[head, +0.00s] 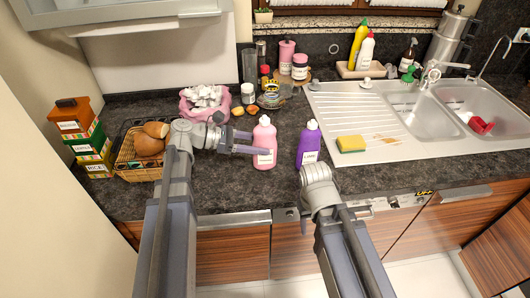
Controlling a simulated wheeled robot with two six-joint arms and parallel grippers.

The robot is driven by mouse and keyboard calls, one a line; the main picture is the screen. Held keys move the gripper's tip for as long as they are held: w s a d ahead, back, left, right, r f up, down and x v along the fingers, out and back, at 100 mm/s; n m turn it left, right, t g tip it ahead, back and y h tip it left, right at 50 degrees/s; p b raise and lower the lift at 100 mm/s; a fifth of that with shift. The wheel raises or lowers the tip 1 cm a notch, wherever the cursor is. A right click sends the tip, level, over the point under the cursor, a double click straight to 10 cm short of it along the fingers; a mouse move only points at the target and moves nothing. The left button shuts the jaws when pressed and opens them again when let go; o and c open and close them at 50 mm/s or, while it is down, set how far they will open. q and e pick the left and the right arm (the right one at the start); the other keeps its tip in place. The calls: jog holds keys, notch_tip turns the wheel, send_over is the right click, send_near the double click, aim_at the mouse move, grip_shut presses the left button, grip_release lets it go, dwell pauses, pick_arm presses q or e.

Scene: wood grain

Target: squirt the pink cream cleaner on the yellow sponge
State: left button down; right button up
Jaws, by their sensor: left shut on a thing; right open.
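The pink cream cleaner bottle (264,133) is upright on or just above the dark counter, left of the purple bottle. My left gripper (258,150) comes in from the left and is shut on the pink bottle's body, its fingers lying across it. The yellow sponge (351,143), with a green layer, lies on the left front of the sink's draining board, right of both bottles. My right arm reaches up to the counter's front edge below the purple bottle. Its gripper does not show.
A purple bottle (309,144) stands between the pink bottle and the sponge. The draining board (348,106) has brown stains near the sponge. A bread basket (138,168) and a pink bowl (190,113) are at left. A red object (480,125) is in the right basin.

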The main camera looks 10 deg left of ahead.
jog(key=shift+r+p, duration=1.15)
jog(key=shift+r, duration=0.3)
jog(key=shift+r, duration=0.1)
